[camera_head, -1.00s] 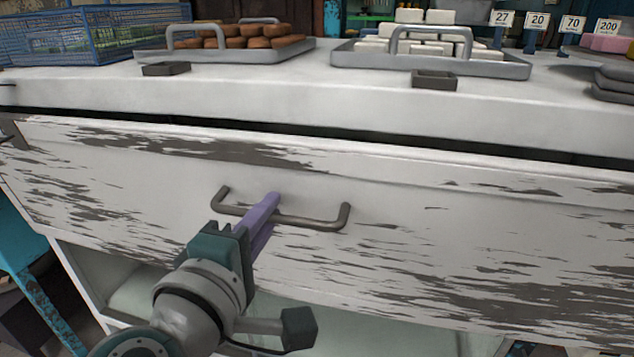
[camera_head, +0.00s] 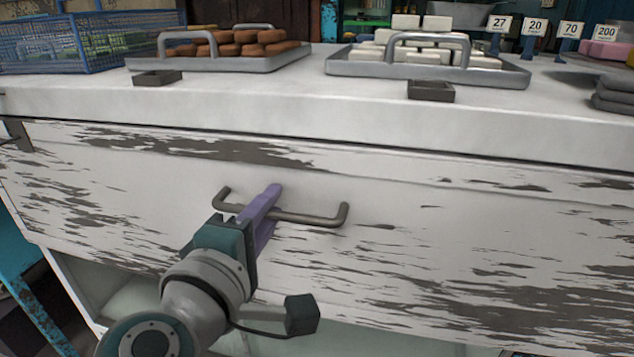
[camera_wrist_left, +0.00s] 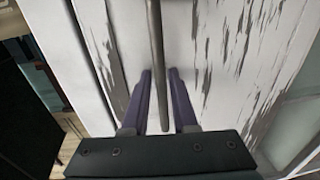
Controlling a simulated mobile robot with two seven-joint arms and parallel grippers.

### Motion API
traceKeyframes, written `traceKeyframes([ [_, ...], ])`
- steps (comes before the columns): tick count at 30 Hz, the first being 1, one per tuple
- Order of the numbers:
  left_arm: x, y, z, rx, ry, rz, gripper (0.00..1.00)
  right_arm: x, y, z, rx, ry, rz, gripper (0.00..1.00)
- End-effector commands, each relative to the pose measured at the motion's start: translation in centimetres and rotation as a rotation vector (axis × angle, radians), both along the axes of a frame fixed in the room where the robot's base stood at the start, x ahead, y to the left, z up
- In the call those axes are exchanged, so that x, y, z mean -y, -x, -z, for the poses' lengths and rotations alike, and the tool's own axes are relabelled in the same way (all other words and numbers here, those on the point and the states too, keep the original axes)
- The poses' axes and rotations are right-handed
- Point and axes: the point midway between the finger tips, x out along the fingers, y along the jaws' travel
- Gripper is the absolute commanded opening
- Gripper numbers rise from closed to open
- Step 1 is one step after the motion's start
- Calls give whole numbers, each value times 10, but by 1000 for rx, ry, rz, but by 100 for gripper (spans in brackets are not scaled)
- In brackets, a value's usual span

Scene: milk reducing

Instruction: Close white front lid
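The white front lid (camera_head: 130,185), with peeling paint, stands nearly upright below the countertop, with only a thin dark line along its top edge. A grey metal bar handle (camera_head: 325,221) is fixed across it. My left gripper (camera_head: 270,192) reaches up to the lid at the handle. In the left wrist view, the handle (camera_wrist_left: 154,45) runs between the two purple fingers of my left gripper (camera_wrist_left: 160,72). The fingers are apart, with a visible space beside the bar, and their tips are at the lid surface (camera_wrist_left: 225,60). My right gripper is in no view.
The white countertop (camera_head: 270,103) carries a blue wire basket (camera_head: 90,45), a tray of brown pieces (camera_head: 215,62), a tray of white blocks (camera_head: 430,70) and price signs (camera_head: 535,28). Open shelf space (camera_head: 120,300) shows below the lid.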

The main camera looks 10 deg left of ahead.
Motion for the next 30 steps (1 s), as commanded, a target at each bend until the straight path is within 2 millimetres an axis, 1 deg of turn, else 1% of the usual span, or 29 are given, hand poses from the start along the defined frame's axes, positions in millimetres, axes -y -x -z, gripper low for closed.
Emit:
traceKeyframes([
  [5,0,0,0,0,-1,0,26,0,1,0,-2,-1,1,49],
  [8,0,5,0,-1,0,0,26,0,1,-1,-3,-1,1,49],
  [11,-1,17,-2,-3,-1,0,26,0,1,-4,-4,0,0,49],
  [18,-2,64,-5,-4,-2,0,26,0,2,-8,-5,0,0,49],
  [21,-3,80,-7,-3,-1,1,26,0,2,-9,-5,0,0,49],
  [25,-3,94,-8,-1,-2,0,26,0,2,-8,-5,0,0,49],
  [30,-3,99,-10,0,0,0,26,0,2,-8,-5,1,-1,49],
])
